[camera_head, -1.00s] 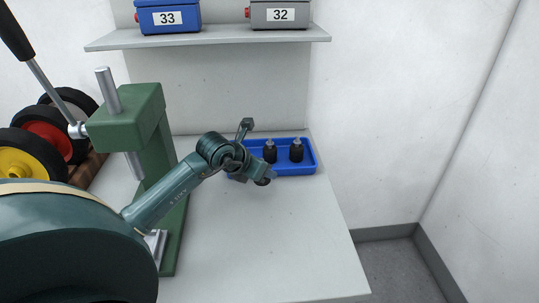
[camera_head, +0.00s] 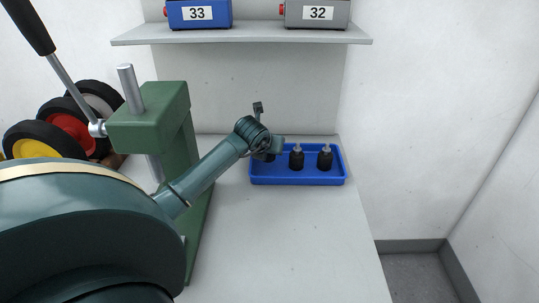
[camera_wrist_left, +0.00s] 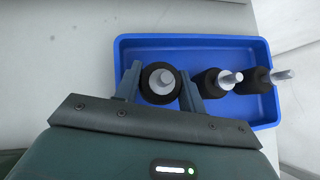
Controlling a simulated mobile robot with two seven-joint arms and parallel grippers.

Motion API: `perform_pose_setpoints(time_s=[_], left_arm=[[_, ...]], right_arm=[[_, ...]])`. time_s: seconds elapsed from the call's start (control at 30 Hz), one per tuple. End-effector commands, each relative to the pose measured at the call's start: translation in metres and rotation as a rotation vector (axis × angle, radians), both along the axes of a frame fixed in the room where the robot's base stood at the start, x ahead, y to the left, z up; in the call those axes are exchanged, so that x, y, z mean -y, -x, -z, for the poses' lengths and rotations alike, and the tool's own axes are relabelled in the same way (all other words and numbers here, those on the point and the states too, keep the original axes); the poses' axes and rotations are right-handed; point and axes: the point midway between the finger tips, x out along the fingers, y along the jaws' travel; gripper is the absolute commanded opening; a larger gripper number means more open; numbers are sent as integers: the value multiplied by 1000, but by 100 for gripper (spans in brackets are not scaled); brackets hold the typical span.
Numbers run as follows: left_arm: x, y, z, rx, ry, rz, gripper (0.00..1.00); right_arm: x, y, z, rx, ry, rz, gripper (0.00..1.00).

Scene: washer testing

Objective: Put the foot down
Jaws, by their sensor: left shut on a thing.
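My left gripper (camera_head: 272,148) is at the left end of the blue tray (camera_head: 300,181). In the left wrist view its two fingers (camera_wrist_left: 160,88) are shut on a black foot (camera_wrist_left: 148,94) with a silver stud pointing toward the camera. The held foot overlaps the left part of the tray (camera_wrist_left: 265,116) there; I cannot tell whether it touches the tray floor. In the head view my gripper mostly hides it. Two other black feet with silver studs, a nearer one (camera_head: 297,160) and one farther right (camera_head: 325,160), stand in the tray. My right gripper is not in view.
A green press (camera_head: 150,128) with a long lever stands left of the tray, beside several wheels (camera_head: 65,125). A shelf (camera_head: 240,37) above carries a blue box 33 (camera_head: 198,14) and a grey box 32 (camera_head: 317,13). The table (camera_head: 285,235) in front of the tray is clear.

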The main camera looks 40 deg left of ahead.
Motion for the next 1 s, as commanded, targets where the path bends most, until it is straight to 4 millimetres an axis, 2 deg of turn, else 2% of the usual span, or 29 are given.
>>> perform_pose_setpoints(time_s=[0.1,0.2,0.57,0.6,0.83,1.0], left_arm=[[0,0,18,-3,3,0,11],[0,0,26,-1,1,1,11],[0,0,32,1,0,1,11],[0,0,31,0,0,1,42],[1,0,30,-1,0,1,60],[1,0,30,-1,0,1,62]], right_arm=[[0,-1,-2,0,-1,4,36],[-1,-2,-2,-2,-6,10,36],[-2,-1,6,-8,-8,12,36],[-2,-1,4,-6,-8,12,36],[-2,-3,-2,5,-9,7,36],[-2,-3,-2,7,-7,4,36]])
